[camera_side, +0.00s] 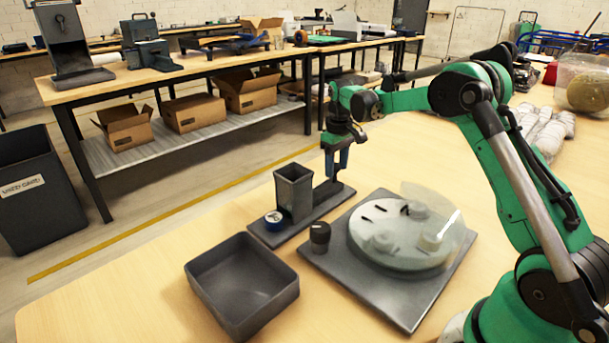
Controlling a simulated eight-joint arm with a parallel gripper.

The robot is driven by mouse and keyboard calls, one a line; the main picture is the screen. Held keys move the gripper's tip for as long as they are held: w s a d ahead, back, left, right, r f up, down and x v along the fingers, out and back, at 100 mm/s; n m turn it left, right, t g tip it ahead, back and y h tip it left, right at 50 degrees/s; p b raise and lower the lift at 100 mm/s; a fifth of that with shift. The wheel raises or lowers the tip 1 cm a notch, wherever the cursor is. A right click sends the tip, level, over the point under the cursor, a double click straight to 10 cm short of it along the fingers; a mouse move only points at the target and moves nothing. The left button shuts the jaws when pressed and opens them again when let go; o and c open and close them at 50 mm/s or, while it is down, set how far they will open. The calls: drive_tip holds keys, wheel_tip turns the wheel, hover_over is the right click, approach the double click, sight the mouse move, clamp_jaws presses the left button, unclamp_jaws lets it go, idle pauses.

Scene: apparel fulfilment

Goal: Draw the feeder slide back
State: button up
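The feeder is a dark grey square tower (293,192), open at the top, standing on a long flat grey base (307,215) on the wooden table. A blue-rimmed round piece with a white face (274,221) is at the front left end of the base. My gripper (336,176) points down over the far right end of the base, behind and right of the tower. Its two blue fingers show side by side. Their tips reach close to the base. The slide or its handle is too small to make out there, and I cannot tell whether the fingers touch or hold it.
A grey plate (420,312) with a pale round turntable (402,240) and a clear cover is right of the feeder. A black knob (320,237) is at its left corner. An empty dark grey tray (243,285) sits front left. White wrapped items (540,128) lie at the back right.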

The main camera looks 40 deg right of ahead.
drive_tip(key=shift+o, duration=0.5)
drive_tip(key=shift+a, duration=0.1)
drive_tip(key=shift+r, duration=0.1)
drive_tip(key=shift+r, duration=3.4)
drive_tip(key=shift+a+r, duration=0.25)
drive_tip(key=s+a+r+t, duration=0.45)
drive_tip(key=s+a, duration=0.45)
drive_tip(key=a, duration=0.4)
drive_tip(key=s+a+f+t, duration=0.2)
drive_tip(key=s+a+f, duration=0.1)
drive_tip(key=s, duration=0.3)
drive_tip(key=shift+a+f+t, duration=0.25)
drive_tip(key=shift+f+t, duration=0.1)
drive_tip(key=shift+f, duration=0.1)
